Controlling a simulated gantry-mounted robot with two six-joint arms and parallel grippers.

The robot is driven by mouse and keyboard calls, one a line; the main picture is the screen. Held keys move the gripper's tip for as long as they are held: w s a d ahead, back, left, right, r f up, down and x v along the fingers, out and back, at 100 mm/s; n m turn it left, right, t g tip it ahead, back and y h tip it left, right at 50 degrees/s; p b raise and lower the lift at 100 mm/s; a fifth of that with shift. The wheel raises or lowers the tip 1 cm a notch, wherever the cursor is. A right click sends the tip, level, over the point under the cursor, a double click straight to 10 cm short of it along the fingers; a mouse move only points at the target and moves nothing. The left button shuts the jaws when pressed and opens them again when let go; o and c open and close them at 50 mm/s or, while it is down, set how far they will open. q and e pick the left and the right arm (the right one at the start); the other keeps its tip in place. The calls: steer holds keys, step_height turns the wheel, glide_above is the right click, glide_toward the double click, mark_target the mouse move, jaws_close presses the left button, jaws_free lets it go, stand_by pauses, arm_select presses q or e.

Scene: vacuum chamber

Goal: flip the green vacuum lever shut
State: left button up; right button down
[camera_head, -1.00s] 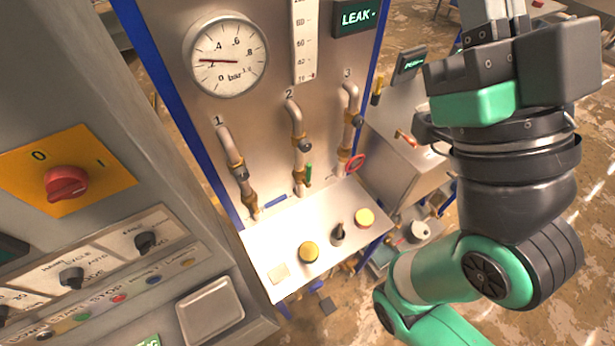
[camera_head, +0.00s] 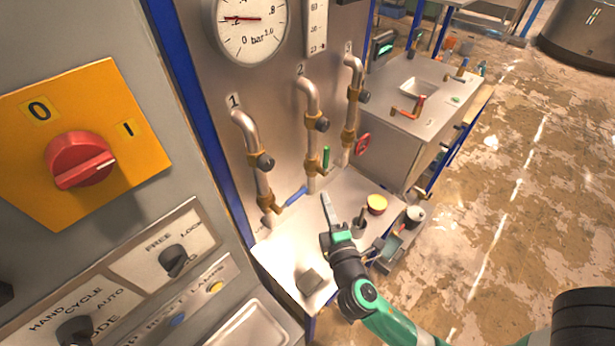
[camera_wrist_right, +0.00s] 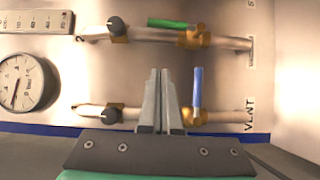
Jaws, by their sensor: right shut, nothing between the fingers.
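The green lever (camera_head: 326,157) stands upright beside pipe 2, at a brass valve low on the panel. In the right wrist view the green lever (camera_wrist_right: 168,23) lies roughly parallel to its pipe, at the top. My right gripper (camera_head: 326,199) is in front of the panel above the small shelf, lower than the green lever in the head view. Its fingers are shut and empty. My left gripper is out of view.
A blue lever (camera_head: 296,196) sits crosswise on pipe 1; in the wrist view the blue lever (camera_wrist_right: 198,88) is just right of my fingers.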

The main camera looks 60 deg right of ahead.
steer(key=shift+s+d+f, duration=0.1)
steer(key=shift+d+f, duration=0.05)
steer(key=shift+f, duration=0.05)
steer(key=shift+d, duration=0.1)
steer(key=p, duration=0.2)
glide_toward(326, 157)
steer(key=w+d, duration=0.3)
steer(key=w, duration=0.3)
steer(key=shift+s+d+f, duration=0.2)
steer(key=shift+d, duration=0.4)
